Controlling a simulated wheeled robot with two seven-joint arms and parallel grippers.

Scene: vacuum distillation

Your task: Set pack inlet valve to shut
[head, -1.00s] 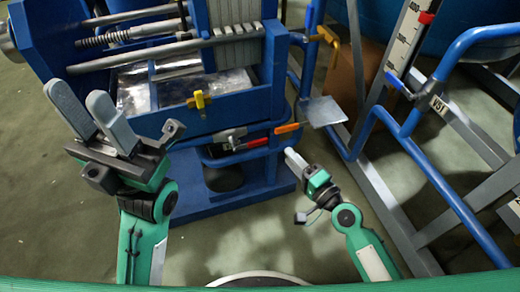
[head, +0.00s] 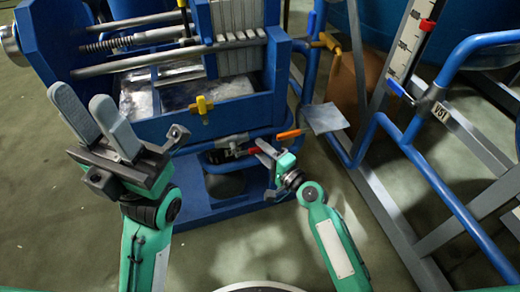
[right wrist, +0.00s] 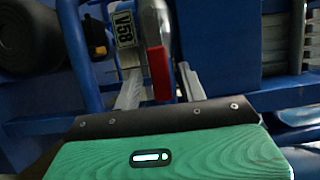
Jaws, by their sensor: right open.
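A valve with a red lever (right wrist: 159,74) and a tag reading V58 (right wrist: 124,27) is in the right wrist view. In the head view its red lever (head: 233,152) is partly hidden behind my right gripper (head: 264,150). I cannot tell from the pictures whether this is the pack inlet valve. In the right wrist view, my right gripper's open fingers stand either side of the lever's lower end; I cannot tell if they touch it. My left gripper (head: 84,98) is open and empty, raised in front of the blue press at the left.
An orange lever (head: 288,134) is just right of my right gripper, and a yellow valve handle (head: 202,104) is above. A flat grey plate (head: 325,118) juts out to the right. Blue pipes (head: 425,165) and a V01 tag (head: 440,111) stand further right.

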